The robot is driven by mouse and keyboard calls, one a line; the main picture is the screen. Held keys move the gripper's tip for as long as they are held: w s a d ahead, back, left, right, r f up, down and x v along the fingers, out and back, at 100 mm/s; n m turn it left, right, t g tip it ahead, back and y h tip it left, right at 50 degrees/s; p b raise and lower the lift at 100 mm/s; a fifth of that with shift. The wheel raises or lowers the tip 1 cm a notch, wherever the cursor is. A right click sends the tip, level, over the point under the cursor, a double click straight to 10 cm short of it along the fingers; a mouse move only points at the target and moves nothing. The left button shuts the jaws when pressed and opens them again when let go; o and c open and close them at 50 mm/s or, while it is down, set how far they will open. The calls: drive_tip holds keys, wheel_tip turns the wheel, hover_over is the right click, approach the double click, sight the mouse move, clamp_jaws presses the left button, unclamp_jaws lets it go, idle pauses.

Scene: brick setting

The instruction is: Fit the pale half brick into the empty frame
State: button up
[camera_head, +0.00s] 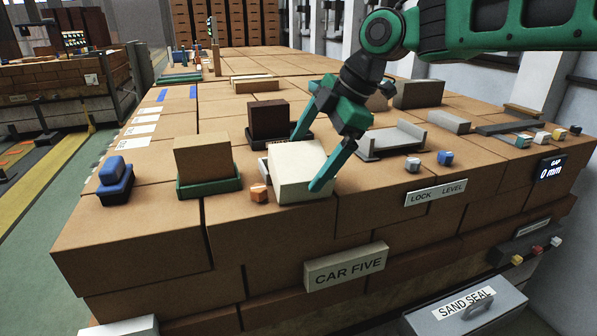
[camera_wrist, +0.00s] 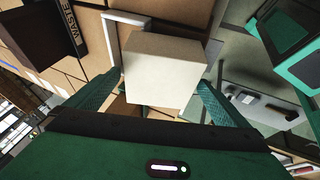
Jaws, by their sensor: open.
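The pale half brick (camera_head: 294,178) is a cream block near the front middle of the brick-topped surface. My gripper (camera_head: 306,163) is open, with one teal finger on each side of it. In the wrist view the pale half brick (camera_wrist: 165,68) sits between the fingertips (camera_wrist: 160,80). A light frame (camera_wrist: 112,38) shows as a rim past its upper left side, and a bit of this frame (camera_head: 263,167) shows left of it in the head view. The brick covers most of that frame, so I cannot tell whether it is fully down inside. Finger contact is unclear.
A dark brick (camera_head: 268,120) in a black tray marked WASTE stands close behind. A tan brick (camera_head: 203,157) in a green tray (camera_head: 209,187) and a small orange block (camera_head: 258,192) are left. A grey fixture (camera_head: 392,138) is right. A display (camera_head: 552,168) reads GAP 0 mm.

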sight(306, 159)
drive_tip(key=shift+x, duration=2.1)
drive_tip(key=c, duration=1.4)
